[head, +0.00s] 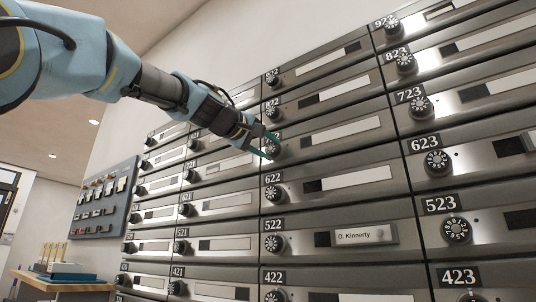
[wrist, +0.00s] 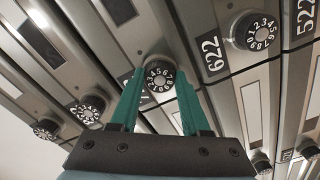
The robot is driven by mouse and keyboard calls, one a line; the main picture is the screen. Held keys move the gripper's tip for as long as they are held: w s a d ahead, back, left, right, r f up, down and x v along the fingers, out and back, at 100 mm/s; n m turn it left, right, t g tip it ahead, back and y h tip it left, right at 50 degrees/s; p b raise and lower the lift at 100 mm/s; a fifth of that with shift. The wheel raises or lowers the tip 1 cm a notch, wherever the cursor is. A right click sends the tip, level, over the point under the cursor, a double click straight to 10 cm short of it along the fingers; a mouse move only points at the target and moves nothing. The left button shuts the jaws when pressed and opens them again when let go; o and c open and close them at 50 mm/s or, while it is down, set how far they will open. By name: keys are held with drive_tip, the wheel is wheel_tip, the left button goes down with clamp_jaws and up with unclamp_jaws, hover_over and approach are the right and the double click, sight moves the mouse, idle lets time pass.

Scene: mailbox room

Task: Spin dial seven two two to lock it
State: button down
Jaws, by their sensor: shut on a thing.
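Dial 722 (head: 276,151) is a small black round dial with white numbers on a steel mailbox door, in the column above dial 622. My gripper (head: 267,146) is at it, its teal fingers partly covering the dial and its number plate. In the wrist view dial 722 (wrist: 160,77) sits between the two teal fingertips of my gripper (wrist: 161,82), one on each side. The gripper is shut on the dial. The dial's numbers face the wrist camera; its exact setting is too small to read.
Dial 622 (head: 273,193) is just below, with dial 522 (head: 273,243) under it. Dial 723 (head: 420,106) is on the column to the right. The space before the mailboxes looks clear.

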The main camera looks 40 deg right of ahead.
drive_tip(key=m+b, duration=0.1)
drive_tip(key=m, duration=0.1)
drive_tip(key=m+b, duration=0.1)
drive_tip(key=m, duration=0.1)
drive_tip(key=m+b, duration=0.1)
drive_tip(key=m, duration=0.1)
drive_tip(key=shift+f+m, duration=0.25)
drive_tip(key=shift+m, duration=0.05)
drive_tip(key=m+b, duration=0.2)
drive_tip(key=m, duration=0.4)
drive_tip(key=shift+w+r, duration=0.1)
idle(0.3)
drive_tip(key=shift+c, duration=1.9)
unclamp_jaws()
drive_tip(key=b+v, duration=0.3)
drive_tip(key=v, duration=0.7)
drive_tip(key=shift+a, duration=0.35)
